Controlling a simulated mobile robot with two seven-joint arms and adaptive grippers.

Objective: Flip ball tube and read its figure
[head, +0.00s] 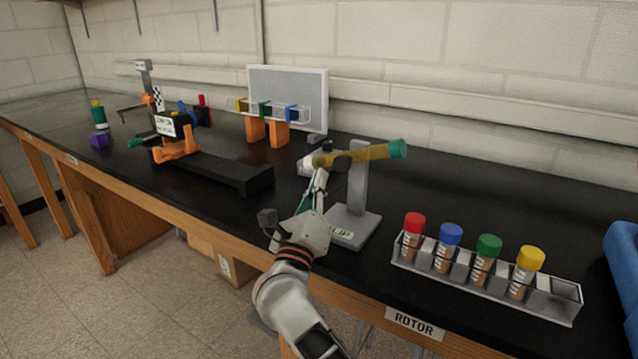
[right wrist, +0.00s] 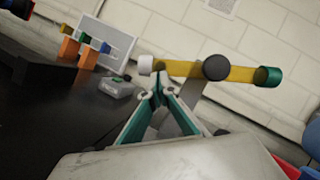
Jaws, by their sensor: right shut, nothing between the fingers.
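The ball tube (head: 368,153) is a yellow see-through tube on a black pivot, carried by a grey stand (head: 359,190). It lies nearly level, green cap (head: 397,149) at the right and slightly higher, white cap at the left. In the right wrist view the tube (right wrist: 240,73) crosses above my fingers, its white cap (right wrist: 145,65) near them. My right gripper (head: 321,174) is shut and empty, just under the white-capped end; I cannot tell whether it touches. No figure on the tube is readable. My left gripper is not in view.
A grey rack (head: 470,290) with red-, blue-, green- and yellow-capped tubes stands at the right, near the bench's ROTOR label (head: 415,324). A black rail with an orange-based device (head: 177,143) lies left. A grey panel (head: 290,88) stands behind.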

